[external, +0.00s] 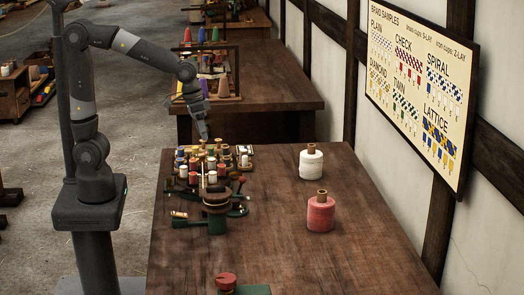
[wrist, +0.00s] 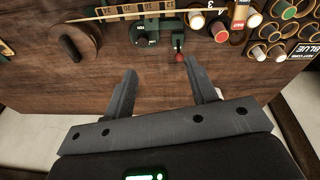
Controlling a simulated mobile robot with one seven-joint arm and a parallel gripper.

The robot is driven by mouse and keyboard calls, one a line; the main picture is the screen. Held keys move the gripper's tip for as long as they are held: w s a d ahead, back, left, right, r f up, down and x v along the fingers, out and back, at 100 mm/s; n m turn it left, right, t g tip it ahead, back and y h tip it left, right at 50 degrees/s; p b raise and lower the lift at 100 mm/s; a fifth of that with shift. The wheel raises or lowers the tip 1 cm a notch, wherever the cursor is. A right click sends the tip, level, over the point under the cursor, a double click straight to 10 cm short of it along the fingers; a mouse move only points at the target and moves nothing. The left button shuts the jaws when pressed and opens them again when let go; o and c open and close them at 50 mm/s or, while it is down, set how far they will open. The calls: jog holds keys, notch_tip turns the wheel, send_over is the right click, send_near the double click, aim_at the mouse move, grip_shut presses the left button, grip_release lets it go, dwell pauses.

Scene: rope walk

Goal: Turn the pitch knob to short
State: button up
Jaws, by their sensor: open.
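A dark round knob (wrist: 146,38) on a green mount is at the top middle of the wrist view. It looks like the pitch knob, but its small label and setting are too small to read. In the external view my gripper (external: 204,138) is at the far end of the braiding machine (external: 216,198). The knob cannot be made out there.
Several bobbins (wrist: 220,28) crowd the top right of the wrist view. On the bench (external: 275,240) stand a white spool (external: 311,165) and a red spool (external: 320,214). The bench's middle is clear.

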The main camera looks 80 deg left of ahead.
aim_at(235, 200)
jog(key=w+d+f+n+g, duration=0.2)
jog(key=w+d+f, duration=0.4)
jog(key=w+f, duration=0.5)
jog(key=f, duration=1.1)
jog(key=shift+s+d+f, duration=0.2)
jog(key=shift+s, duration=0.2)
jog(key=c, duration=1)
jog(key=shift+o, duration=0.2)
